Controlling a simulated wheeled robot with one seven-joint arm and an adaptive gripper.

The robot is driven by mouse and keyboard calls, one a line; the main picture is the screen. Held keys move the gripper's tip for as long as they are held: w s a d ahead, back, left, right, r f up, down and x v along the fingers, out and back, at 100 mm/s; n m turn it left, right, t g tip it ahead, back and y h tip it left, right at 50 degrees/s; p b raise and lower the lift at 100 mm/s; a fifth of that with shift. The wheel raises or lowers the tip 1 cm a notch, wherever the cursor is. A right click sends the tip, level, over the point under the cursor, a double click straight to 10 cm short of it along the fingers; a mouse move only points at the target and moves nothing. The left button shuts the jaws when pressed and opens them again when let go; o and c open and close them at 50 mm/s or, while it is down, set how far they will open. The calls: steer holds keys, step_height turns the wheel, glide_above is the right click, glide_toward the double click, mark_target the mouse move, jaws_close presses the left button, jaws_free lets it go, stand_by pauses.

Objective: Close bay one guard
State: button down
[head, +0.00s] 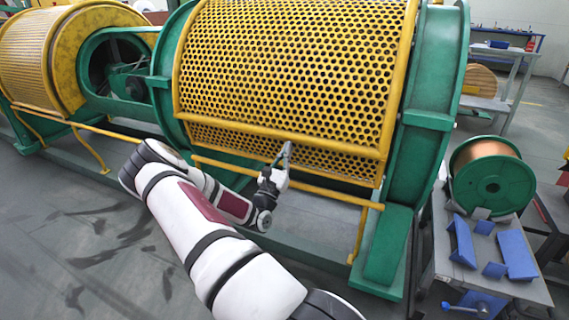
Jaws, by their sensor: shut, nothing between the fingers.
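A yellow perforated guard (290,70) curves over the front of the green-framed strander bay. Its yellow lower bar (240,126) runs across the mesh, and more perforated mesh shows below that bar. My gripper (287,152) is shut and empty, in front of the mesh just under the bar, right of the guard's middle. I cannot tell whether its fingertips touch the bar or the mesh. My arm hides part of the machine's lower frame.
A yellow rail (290,184) runs low along the machine's front. Another yellow drum (40,60) stands at the left. At right, a cart (480,285) holds a green-flanged copper spool (492,187) and blue blocks (515,254). Grey floor is clear at the lower left.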

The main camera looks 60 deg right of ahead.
steer(key=shift+r, duration=0.25)
